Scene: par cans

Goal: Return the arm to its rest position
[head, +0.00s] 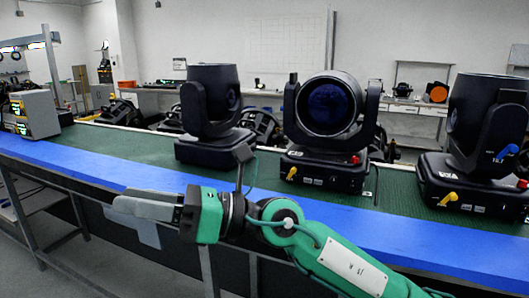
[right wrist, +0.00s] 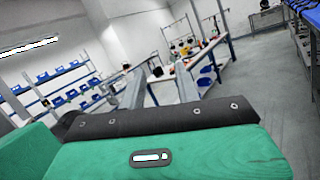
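My right gripper (head: 136,205) extends leftward in front of the bench's blue front edge, with my green forearm coming in from the lower right. In the right wrist view its two fingers (right wrist: 158,80) stand apart with a clear gap and nothing between them. It touches none of the stage lights in the head view. My left gripper shows in neither view.
Three black stage lights stand on the green bench top: one left (head: 209,112), one in the middle (head: 326,130) and one right (head: 482,140). A grey box unit (head: 36,114) sits at the far left. The bench's blue edge (head: 80,165) runs behind my gripper.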

